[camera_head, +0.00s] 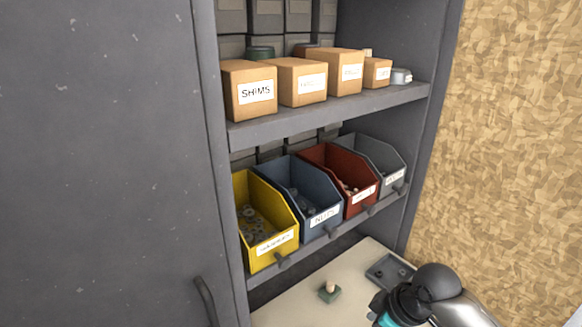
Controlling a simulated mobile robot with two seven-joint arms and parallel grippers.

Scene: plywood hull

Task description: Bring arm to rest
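Part of my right arm (437,292), a black joint, a teal band and a silver-grey link, comes in at the bottom right corner. It is in front of the pale bench surface. Its gripper does not show; the frame's bottom edge cuts the arm off. My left arm and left gripper are not in view.
A grey cabinet holds cardboard boxes (249,91) on its upper shelf (330,113). Below are a yellow bin (266,251), a blue bin (319,227), a red bin (359,200) and a grey bin (394,181). A small green-based piece (329,291) and a dark tray (390,270) lie on the pale surface.

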